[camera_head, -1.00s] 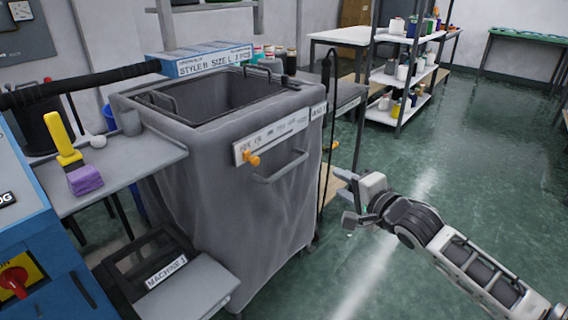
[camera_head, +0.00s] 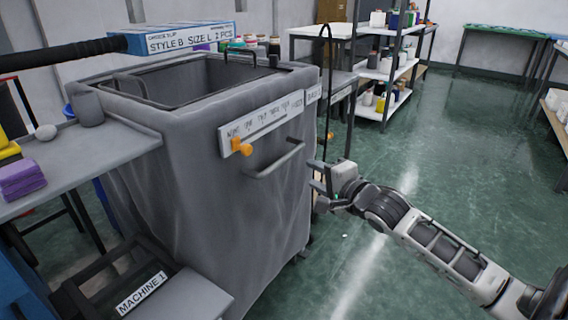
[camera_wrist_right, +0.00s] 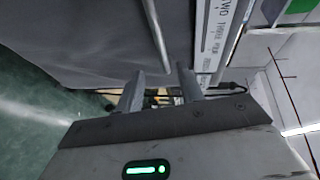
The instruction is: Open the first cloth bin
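The nearest grey cloth bin (camera_head: 215,205) stands in the middle of the head view, with its dark interior visible from above. A grey bar handle (camera_head: 276,160) sticks out of its front, beside a white number strip (camera_head: 262,121) with an orange knob (camera_head: 242,147). My right gripper (camera_head: 317,178) is just right of the handle, apart from it and empty. In the right wrist view its two fingers are spread (camera_wrist_right: 160,86), with the handle bar (camera_wrist_right: 157,35) beyond them and the bin cloth (camera_wrist_right: 80,40) to the left. My left gripper is not in view.
A grey side shelf (camera_head: 85,155) with a purple block (camera_head: 21,179) stands left of the bin. The MACHINE 1 stand (camera_head: 185,285) is low in front. Green floor (camera_head: 450,170) is open at right.

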